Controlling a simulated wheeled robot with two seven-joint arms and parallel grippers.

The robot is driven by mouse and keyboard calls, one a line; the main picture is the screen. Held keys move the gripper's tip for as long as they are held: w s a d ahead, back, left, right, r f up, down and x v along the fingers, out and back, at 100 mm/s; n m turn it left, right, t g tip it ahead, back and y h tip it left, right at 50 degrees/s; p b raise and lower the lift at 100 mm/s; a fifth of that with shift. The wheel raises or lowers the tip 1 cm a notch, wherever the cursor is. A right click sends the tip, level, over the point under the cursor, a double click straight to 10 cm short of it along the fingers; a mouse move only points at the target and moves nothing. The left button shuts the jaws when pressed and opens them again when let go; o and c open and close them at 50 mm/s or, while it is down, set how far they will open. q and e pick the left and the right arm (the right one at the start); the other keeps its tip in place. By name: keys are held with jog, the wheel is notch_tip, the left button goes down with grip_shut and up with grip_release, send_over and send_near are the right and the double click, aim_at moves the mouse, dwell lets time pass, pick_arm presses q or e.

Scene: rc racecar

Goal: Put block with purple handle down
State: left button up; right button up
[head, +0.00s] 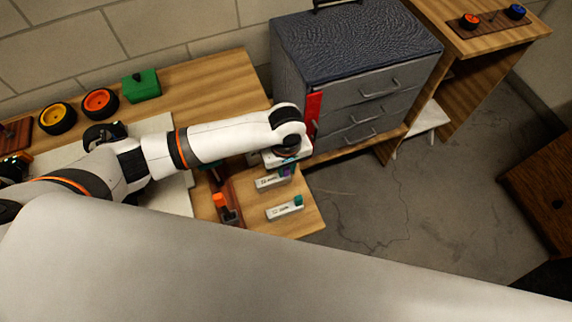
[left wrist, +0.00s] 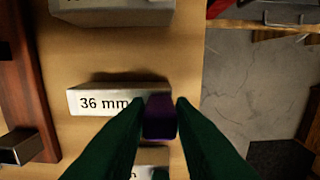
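The block with the purple handle (left wrist: 88,101) is pale, marked "36 mm", and lies level in the left wrist view. Its purple handle (left wrist: 160,118) sits between the dark green fingers of my left gripper (left wrist: 160,108), which look closed against its sides. In the head view the block (head: 270,182) is below my left gripper (head: 287,166), over the right end of the wooden table (head: 313,222). A dark shadow lies along the block; I cannot tell whether it touches the table. My right gripper is not in view.
A similar block with a green handle (head: 284,211) lies nearer the table's front edge. Another pale block (left wrist: 115,12) is at the wrist view's top. A dark red wooden holder (left wrist: 27,80) stands left. A grey drawer cabinet (head: 350,90) stands behind. Floor lies right.

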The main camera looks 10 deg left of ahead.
pick_arm(q)
jog(key=o, duration=0.3)
jog(key=shift+r, duration=0.1)
notch_tip(320, 180, up, 12)
dwell(0.5)
